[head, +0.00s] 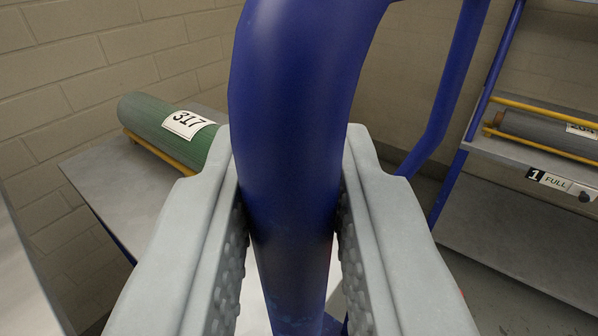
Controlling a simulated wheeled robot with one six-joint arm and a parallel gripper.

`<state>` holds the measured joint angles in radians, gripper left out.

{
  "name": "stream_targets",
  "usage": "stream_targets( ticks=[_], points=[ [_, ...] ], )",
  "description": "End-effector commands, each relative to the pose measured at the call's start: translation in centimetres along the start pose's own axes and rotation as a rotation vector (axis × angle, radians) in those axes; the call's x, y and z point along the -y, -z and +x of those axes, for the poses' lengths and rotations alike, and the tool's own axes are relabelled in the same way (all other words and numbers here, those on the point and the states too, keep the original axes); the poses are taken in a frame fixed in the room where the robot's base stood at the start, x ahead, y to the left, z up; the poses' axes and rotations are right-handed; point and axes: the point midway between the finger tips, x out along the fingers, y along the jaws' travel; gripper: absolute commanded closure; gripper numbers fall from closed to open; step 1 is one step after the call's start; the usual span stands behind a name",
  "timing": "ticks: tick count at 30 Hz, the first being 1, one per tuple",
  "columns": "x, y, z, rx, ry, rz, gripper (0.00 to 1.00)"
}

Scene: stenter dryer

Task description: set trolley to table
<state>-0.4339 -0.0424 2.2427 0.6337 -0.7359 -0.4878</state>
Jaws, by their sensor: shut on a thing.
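My gripper (292,215) is shut on a thick blue tube (295,90), which runs from the top of the view down between the two grey jaws. The tube looks like the handle of the blue-framed trolley; the trolley's lower part is mostly hidden behind my jaws. A grey table (110,190) stands beyond the left jaw. A green roll (150,118) labelled 317 lies on it against a yellow rail (160,152). The near end of the roll is hidden by the left jaw.
A blue-framed rack (462,165) stands at the right. Its upper shelf holds a grey roll (545,130) between yellow rails and carries a sign (560,184) reading 1 FULL. A lower grey shelf (520,235) looks bare. Block walls (90,50) close off the back and left.

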Motion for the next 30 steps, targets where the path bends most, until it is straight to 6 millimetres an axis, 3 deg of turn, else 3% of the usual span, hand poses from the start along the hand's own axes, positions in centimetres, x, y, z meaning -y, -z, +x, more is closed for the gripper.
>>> stream_targets(
  ticks=[1, 3, 16, 30],
  points=[
    [0.1, -0.1, -0.1, 0.002, 0.004, -0.001, 0.74],
    [0.1, -0.1, -0.1, 0.002, 0.003, -0.001, 0.61],
    [0.1, 0.0, -0.8, 0.001, 0.003, 0.0, 0.61],
    [0.2, 0.0, -8.4, 0.0, 0.006, 0.001, 0.61]
  ],
)
